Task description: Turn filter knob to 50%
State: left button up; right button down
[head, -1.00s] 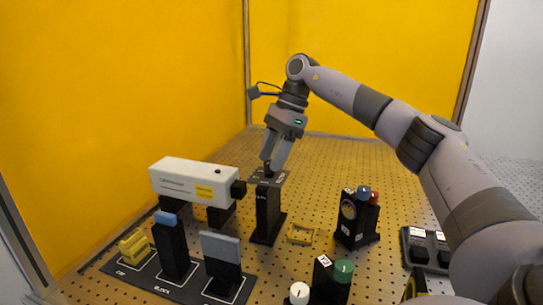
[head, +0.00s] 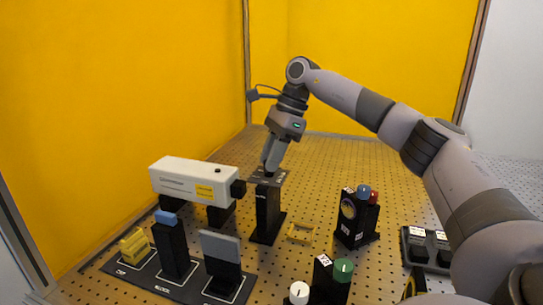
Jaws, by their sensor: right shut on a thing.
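A black upright filter post (head: 268,212) stands on the perforated table, just right of the laser's front end. Its flat top plate (head: 281,178) carries small pale markings that are too small to read. My right gripper (head: 268,168) points down onto this top and is shut on the filter knob there. The fingers hide most of the knob, so I cannot read its setting. My left gripper is not in view.
A white laser box (head: 188,181) stands left of the post. In front is a dark mat (head: 150,281) with a yellow block, a blue-topped post and a grey plate. Black units with coloured knobs (head: 343,268) stand further right.

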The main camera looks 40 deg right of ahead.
jog(key=m+t, duration=0.1)
jog(key=m, duration=0.2)
jog(key=m+h, duration=0.1)
jog(key=m, duration=0.1)
jog(key=shift+s+a+m+t, duration=0.1)
jog(key=shift+s+m+t, duration=0.05)
jog(key=shift+m+t, duration=0.25)
jog(key=m+h, duration=0.1)
jog(key=m, duration=0.1)
jog(key=m+h, duration=0.1)
jog(key=m, duration=0.2)
jog(key=shift+a+t, duration=0.1)
jog(key=shift+t, duration=0.3)
jog(key=shift+r, duration=0.1)
jog(key=c, duration=0.9)
grip_release()
jog(key=v, duration=0.7)
jog(key=shift+b, duration=0.3)
jog(key=shift+a, duration=0.15)
